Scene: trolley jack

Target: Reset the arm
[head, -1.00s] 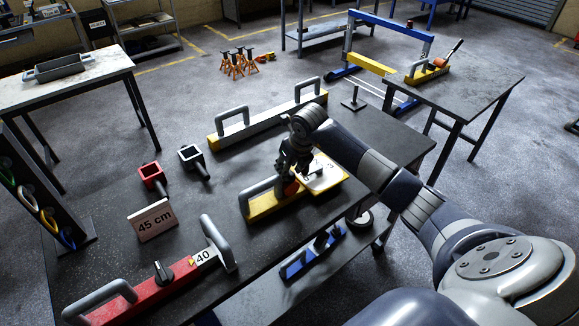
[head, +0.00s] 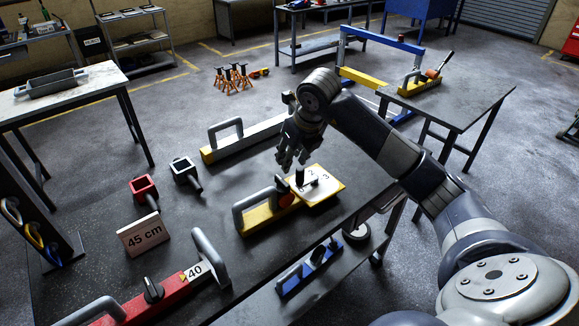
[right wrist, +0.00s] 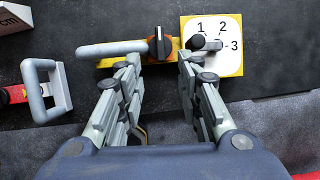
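My right gripper (head: 292,157) hangs empty above the table, beyond the yellow tool in the head view. In the right wrist view its fingers (right wrist: 158,66) are spread with nothing between them. The yellow tool (head: 262,216) has a grey handle and a knob, black with an orange part (right wrist: 160,43). At its right end is a white plate (head: 325,184) marked 1, 2 and 3, also in the wrist view (right wrist: 229,65). A black-knobbed lever (right wrist: 197,42) stands on the plate; I cannot tell its exact setting. My left gripper is not in view.
On the table are a red tool (head: 140,305) marked 40, a "45 cm" sign (head: 144,235), a red socket block (head: 143,187), a black one (head: 183,170) and a long white-yellow bar (head: 250,138).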

